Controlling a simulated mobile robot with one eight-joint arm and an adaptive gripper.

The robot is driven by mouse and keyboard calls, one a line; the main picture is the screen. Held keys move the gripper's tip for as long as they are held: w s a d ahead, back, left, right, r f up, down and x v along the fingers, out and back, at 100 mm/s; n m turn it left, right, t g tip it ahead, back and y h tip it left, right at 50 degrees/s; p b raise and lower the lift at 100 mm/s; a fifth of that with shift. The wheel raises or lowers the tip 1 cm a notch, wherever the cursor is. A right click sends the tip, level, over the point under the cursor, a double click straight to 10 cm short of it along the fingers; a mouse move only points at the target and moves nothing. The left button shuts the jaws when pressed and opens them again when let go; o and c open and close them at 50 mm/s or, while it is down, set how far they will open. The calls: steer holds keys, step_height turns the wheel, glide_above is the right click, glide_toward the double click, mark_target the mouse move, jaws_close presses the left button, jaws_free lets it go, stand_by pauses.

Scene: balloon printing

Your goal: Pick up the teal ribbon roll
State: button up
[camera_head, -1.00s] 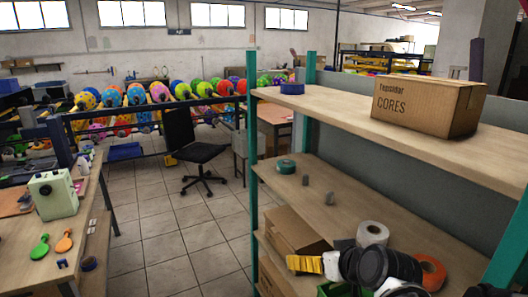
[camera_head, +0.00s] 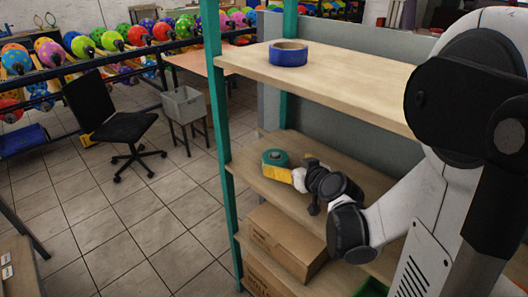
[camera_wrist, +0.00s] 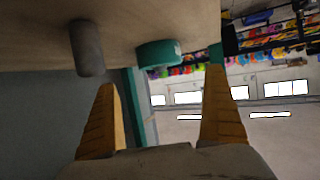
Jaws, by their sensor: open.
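The teal ribbon roll (camera_head: 274,157) lies flat on the middle shelf (camera_head: 249,178), near its left end. In the wrist view the teal ribbon roll (camera_wrist: 158,53) shows beyond the fingertips, roughly between them, with the picture upside down. My gripper (camera_head: 272,173) reaches in from the right, with its yellow fingers close beside the roll. In the wrist view my gripper (camera_wrist: 161,80) has its two fingers wide apart, with nothing between them. Whether a finger touches the roll is unclear.
A grey cylinder (camera_wrist: 87,48) stands on the shelf near one finger. A teal post (camera_head: 215,110) rises at the shelf's left end. A blue tape roll (camera_head: 288,54) sits on the upper shelf (camera_head: 330,78) above. A cardboard box (camera_head: 287,240) is below.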

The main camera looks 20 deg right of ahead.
mark_target(277, 158)
steer(key=b+x, duration=0.3)
steer(key=x, duration=0.7)
steer(key=shift+s+r, duration=0.1)
steer(key=shift+c, duration=0.3)
steer(key=c, duration=1.2)
